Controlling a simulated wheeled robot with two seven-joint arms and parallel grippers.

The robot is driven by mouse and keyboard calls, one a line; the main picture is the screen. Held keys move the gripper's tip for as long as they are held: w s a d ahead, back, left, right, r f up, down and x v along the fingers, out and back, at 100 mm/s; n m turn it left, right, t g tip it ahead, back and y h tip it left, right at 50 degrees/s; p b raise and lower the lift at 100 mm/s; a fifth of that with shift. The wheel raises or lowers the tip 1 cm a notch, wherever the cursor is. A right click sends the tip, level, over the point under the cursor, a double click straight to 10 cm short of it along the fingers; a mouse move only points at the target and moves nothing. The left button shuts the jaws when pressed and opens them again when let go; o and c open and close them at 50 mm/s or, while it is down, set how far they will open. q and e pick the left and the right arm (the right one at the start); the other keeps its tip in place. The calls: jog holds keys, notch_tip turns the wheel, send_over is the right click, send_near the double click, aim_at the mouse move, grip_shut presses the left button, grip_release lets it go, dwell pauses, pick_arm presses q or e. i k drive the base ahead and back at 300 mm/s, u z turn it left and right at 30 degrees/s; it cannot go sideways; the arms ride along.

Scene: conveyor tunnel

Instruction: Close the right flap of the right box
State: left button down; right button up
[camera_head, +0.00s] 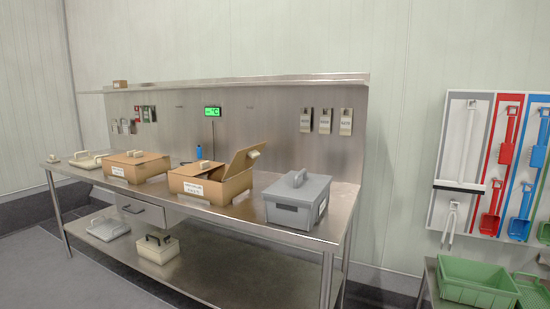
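Two brown cardboard boxes stand on the steel table. The right box (197,188) has its right flap (240,161) raised, tilted up and outward, with a small pale block-like piece at its upper edge. Its left flap (197,171) looks folded down, with a similar pale piece on it. The left box (137,168) looks shut on top. Neither of my grippers shows in the head view.
A grey lidded box (298,201) stands close to the right of the right box. A blue bottle (199,152) stands behind. The steel table (235,217) has a narrow bare strip in front. Green crates (478,283) stand at the lower right.

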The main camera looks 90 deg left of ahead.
aim_at(244, 160)
jog(key=u, duration=0.5)
jog(key=i, duration=0.7)
jog(key=u, duration=0.75)
